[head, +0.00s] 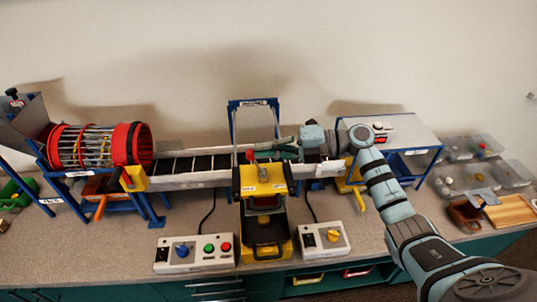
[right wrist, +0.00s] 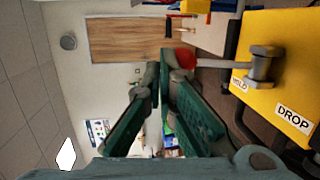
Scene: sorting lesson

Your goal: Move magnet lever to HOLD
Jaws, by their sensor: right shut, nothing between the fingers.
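The magnet lever is a grey metal pivot and rod (right wrist: 262,65) with a red knob (right wrist: 185,58). It stands on a yellow housing (right wrist: 285,40) with labels HOLD (right wrist: 239,83) and DROP (right wrist: 293,120). The red knob also shows in the head view (head: 250,155), above the yellow housing. My right gripper (right wrist: 164,72) has its green fingers closed together and empty, right beside the red knob. I cannot tell whether they touch it. In the head view the right gripper (head: 262,153) reaches in from the right. Which label the lever points to is unclear. My left gripper is out of view.
A belt conveyor (head: 190,165) runs left of the housing to a red drum sieve (head: 95,146). Control boxes (head: 195,254) (head: 325,239) stand in front on either side. A blue frame (head: 253,103) rises behind. Clear trays (head: 480,165) lie at the right.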

